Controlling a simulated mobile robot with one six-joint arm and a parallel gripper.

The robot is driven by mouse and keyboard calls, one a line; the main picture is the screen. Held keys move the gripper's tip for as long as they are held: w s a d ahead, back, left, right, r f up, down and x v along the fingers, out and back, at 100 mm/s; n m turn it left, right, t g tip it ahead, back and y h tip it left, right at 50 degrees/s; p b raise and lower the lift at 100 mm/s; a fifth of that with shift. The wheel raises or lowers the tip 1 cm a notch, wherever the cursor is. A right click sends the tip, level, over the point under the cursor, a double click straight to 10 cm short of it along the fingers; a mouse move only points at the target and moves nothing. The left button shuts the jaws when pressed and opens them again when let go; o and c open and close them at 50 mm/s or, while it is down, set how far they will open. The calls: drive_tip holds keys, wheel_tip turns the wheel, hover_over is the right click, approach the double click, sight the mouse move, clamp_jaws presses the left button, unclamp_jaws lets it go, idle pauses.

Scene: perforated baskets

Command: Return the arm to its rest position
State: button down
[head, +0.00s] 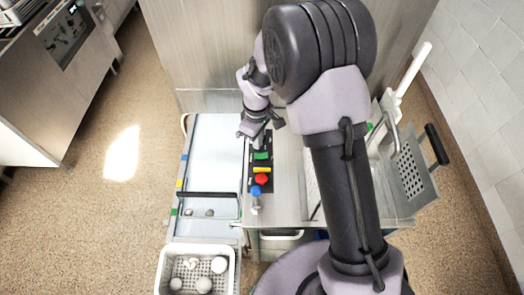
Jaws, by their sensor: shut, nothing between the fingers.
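My arm reaches up from the bottom right of the head view and bends over at the top. Its grey and black wrist hangs over a black control panel. My gripper (260,142) is small at the wrist's lower end, shut, with nothing seen in it. It is above the far part of the control panel (253,181), which has a green, a yellow, a red and a blue control in a row. I cannot tell whether the fingertips touch the panel.
A perforated basket (163,276) with several whitish round items stands at the bottom. A pale conveyor-like surface (213,150) with a black bar lies left of the panel. A perforated basket with a black handle (437,145) is at right. Steel cabinets stand upper left; the left floor is clear.

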drive_tip(key=shift+r+p, duration=0.35)
drive_tip(key=shift+r, duration=0.5)
drive_tip(key=s+d+r+m+t+y+b, duration=0.1)
drive_tip(key=s+d+r+m, duration=0.2)
drive_tip(key=r, duration=0.5)
drive_tip(key=s+d+r+m+t+b, duration=0.1)
drive_tip(key=s+d+r+m, duration=0.25)
drive_tip(key=r, duration=0.55)
drive_tip(key=s+d+r+m+t+b, duration=0.1)
drive_tip(key=s+d+r+m+t, duration=0.1)
drive_tip(key=s, duration=0.6)
drive_tip(key=s+d+r+m+t+y+b, duration=0.1)
drive_tip(key=s+r+m, duration=0.2)
drive_tip(key=s+m, duration=0.4)
drive_tip(key=shift+s+d+r+t, duration=0.35)
drive_tip(key=shift+s+r+t, duration=0.05)
drive_tip(key=shift+s, duration=0.45)
drive_tip(key=shift+m, duration=0.25)
